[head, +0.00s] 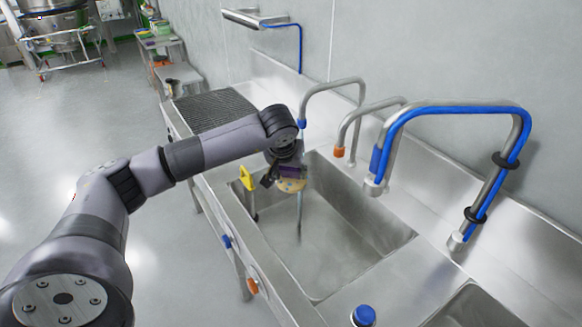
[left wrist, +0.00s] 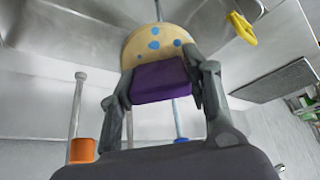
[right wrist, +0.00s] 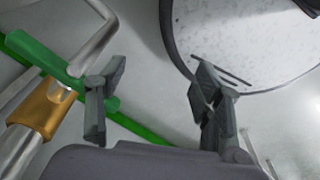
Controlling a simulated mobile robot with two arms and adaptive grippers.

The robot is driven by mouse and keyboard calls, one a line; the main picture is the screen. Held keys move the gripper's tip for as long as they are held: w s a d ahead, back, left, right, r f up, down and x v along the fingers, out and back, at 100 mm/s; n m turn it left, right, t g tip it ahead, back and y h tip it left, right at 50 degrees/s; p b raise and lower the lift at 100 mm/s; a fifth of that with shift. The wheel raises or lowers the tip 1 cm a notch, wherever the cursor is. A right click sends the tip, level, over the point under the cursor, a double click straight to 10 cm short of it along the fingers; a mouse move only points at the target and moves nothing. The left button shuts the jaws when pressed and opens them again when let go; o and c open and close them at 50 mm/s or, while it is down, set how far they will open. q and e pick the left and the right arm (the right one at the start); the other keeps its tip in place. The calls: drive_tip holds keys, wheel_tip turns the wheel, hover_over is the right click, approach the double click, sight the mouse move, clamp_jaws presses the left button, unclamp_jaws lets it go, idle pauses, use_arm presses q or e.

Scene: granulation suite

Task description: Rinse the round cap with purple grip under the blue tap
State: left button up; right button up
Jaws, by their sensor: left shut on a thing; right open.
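The round cap (head: 291,185) is beige; the left wrist view shows the cap face (left wrist: 150,42) with several blue spots. My left gripper (left wrist: 158,85) is shut on its purple grip (left wrist: 160,80) and holds it tilted above the left sink basin (head: 340,240). The blue tap (head: 302,123), a curved spout with a blue collar, stands just above the cap; its collar also shows in the left wrist view (left wrist: 181,140). A thin stream-like line runs down from it past or onto the cap; exact contact is unclear. My right gripper (right wrist: 155,100) is open and empty.
An orange-collared tap (head: 339,151) stands right of the blue one. A larger spout with a blue hose (head: 455,108) is further right. A yellow item (head: 247,178) sits at the basin's left rim. A green bar (right wrist: 45,55) and a round metal surface (right wrist: 240,45) lie near my right gripper.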

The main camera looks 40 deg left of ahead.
use_arm(q)
drive_tip(key=shift+w+a, duration=0.35)
drive_tip(key=shift+w, duration=0.4)
use_arm(e)
drive_tip(key=s+d, duration=0.3)
drive_tip(key=s, duration=0.3)
use_arm(q)
drive_tip(key=shift+w+a+f+b, duration=0.15)
drive_tip(key=shift+w+a+f, duration=0.1)
drive_tip(key=shift+w, duration=0.3)
drive_tip(key=shift+w+a+f+b, duration=0.15)
drive_tip(key=shift+w+a+f, duration=0.1)
drive_tip(key=shift+w, duration=0.25)
drive_tip(key=shift+w+a, duration=0.25)
drive_tip(key=shift+w, duration=0.5)
drive_tip(key=shift+w+a+b, duration=0.15)
drive_tip(key=shift+w+b, duration=0.15)
drive_tip(key=w+a+f+b, duration=0.1)
drive_tip(key=w+a+b, duration=0.1)
drive_tip(key=w, duration=0.4)
drive_tip(key=shift+a+f, duration=0.2)
drive_tip(key=shift+a, duration=0.1)
use_arm(e)
drive_tip(key=w+f, duration=0.1)
drive_tip(key=w+a+f, duration=0.1)
drive_tip(key=w+f, duration=0.1)
drive_tip(key=shift+w+a+f, duration=0.15)
drive_tip(key=shift+w+a, duration=0.15)
drive_tip(key=shift+a, duration=0.05)
